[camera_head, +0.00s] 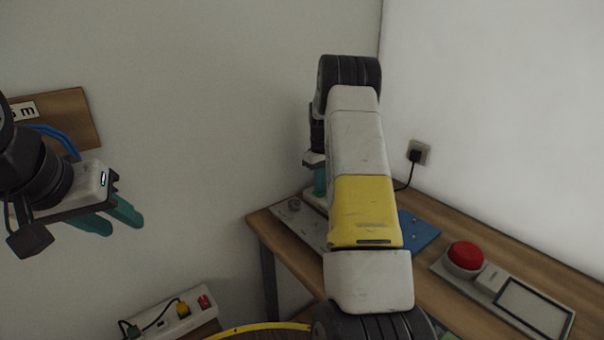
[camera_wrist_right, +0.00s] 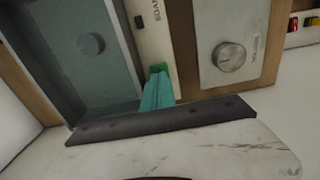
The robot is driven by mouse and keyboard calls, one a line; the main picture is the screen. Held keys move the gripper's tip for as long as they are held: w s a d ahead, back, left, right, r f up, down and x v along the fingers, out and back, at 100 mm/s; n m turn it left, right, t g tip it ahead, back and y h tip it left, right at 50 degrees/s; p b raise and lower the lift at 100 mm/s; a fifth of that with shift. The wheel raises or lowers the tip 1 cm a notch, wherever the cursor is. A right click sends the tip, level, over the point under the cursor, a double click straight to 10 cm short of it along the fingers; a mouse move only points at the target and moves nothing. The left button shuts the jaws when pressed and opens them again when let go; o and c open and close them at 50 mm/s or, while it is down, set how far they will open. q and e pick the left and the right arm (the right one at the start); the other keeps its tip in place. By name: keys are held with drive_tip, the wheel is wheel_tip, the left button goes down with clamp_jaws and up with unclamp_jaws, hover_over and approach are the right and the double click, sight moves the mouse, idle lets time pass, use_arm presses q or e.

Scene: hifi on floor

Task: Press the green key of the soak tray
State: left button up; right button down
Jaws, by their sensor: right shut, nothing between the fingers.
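The soak tray (camera_wrist_right: 75,70) shows in the right wrist view as a grey, glassy tray with a pale strip (camera_wrist_right: 154,40) along its side. The strip carries partly readable lettering and a dark square key (camera_wrist_right: 139,22). A bright green patch, which looks like the green key (camera_wrist_right: 158,67), shows right at my right fingertips and is mostly hidden by them. My right gripper (camera_wrist_right: 157,82) is shut and empty, its teal fingers over the strip; I cannot tell whether they touch the key. In the head view it shows behind my forearm (camera_head: 320,182). My left gripper (camera_head: 124,222) is open and empty, in the air at left.
A plate with a knob (camera_wrist_right: 228,55) lies beside the strip. On the wooden table (camera_head: 480,240) are a blue board (camera_head: 418,232), a red push button (camera_head: 465,256) and a framed panel (camera_head: 535,308). A power strip (camera_head: 175,312) is low at left. A plug (camera_head: 415,155) sits in the wall.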

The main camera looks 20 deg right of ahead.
idle(0.3)
drive_tip(key=shift+s+f, duration=0.2)
drive_tip(key=shift+f, duration=0.95)
drive_tip(key=r, duration=0.9)
drive_tip(key=shift+w, duration=0.25)
drive_tip(key=shift+s, duration=0.15)
